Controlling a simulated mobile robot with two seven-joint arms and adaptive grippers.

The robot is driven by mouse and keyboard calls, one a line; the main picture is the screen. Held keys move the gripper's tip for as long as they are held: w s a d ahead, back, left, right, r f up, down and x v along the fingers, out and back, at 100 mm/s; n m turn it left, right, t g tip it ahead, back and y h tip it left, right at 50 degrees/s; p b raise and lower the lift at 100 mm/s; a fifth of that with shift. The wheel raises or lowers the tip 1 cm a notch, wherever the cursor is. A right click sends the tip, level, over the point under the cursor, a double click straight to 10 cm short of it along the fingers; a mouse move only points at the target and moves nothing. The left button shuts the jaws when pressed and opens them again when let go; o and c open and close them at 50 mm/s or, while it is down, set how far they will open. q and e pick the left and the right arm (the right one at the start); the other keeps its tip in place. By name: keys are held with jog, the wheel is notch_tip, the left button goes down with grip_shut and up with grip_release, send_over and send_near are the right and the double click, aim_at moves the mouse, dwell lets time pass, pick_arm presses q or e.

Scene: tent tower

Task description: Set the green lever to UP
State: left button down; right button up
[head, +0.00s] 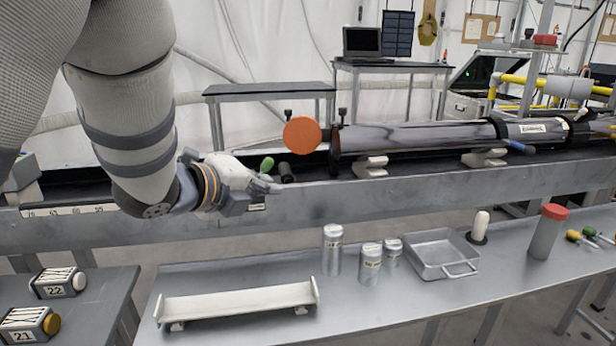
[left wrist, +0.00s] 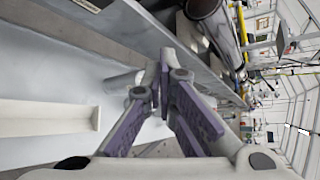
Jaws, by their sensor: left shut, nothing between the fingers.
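The green lever's rounded green tip (head: 267,164) shows in the head view at the front edge of the bench, left of the orange disc. A short black piece is just right of it; whether they are joined I cannot tell. My left gripper (head: 273,186) is shut and empty, with its fingertips just below and close to the green tip. Contact cannot be made out. In the left wrist view the closed fingers of my left gripper (left wrist: 164,72) fill the middle, and I cannot make out the green lever there. My right gripper is not in view.
A dark tube with an orange end disc (head: 302,135) lies along the grey bench beam (head: 400,189). A blue-handled lever (head: 521,147) is farther right. Below, a metal table holds a white rack (head: 240,303), silver cans (head: 332,250), a tray (head: 443,271) and a red-capped cylinder (head: 546,232).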

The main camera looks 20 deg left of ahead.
pick_arm(q)
jog(key=f+b+x, duration=0.1)
jog(key=x, duration=0.8)
jog(key=a+r, duration=0.2)
jog(key=a, duration=0.1)
jog(key=shift+s+a+r+p, duration=0.2)
jog(key=shift+r+p, duration=0.15)
jog(key=shift+r, duration=0.05)
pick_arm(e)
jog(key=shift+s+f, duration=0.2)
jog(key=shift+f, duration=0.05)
